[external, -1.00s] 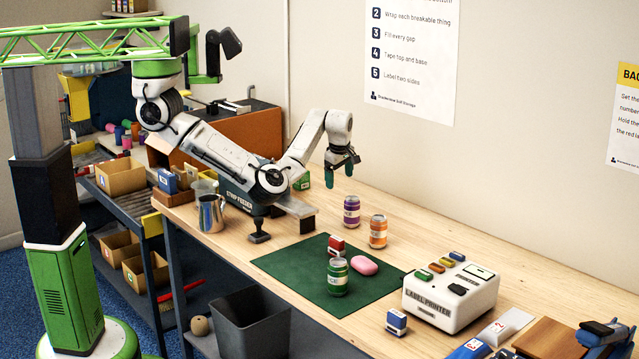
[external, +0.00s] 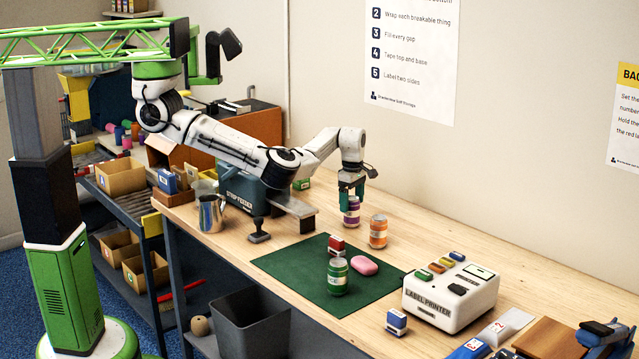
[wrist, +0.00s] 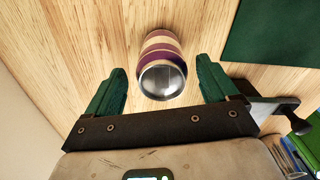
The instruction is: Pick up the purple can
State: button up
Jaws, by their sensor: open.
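The purple can (external: 351,213) stands upright on the wooden bench, near the wall side. In the wrist view the purple can (wrist: 161,65) shows its silver top and a purple and cream side, just ahead of the space between the fingertips. My gripper (external: 351,191) points down at the can, with its green fingers at the height of the can's upper part. In the wrist view my gripper (wrist: 160,84) is open, with one finger to each side and visible gaps to the can. The can's top is partly hidden by the fingers in the external view.
An orange can (external: 378,231) stands close to the right of the purple can. A label printer (external: 450,296) stands at the right.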

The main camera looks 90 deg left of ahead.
aim_at(351, 211)
notch_tip(351, 211, down, 4)
jog(key=shift+d+f+p, duration=0.1)
jog(key=shift+d+p, duration=0.05)
jog(key=shift+p, duration=0.3)
jog(key=c, duration=1.1)
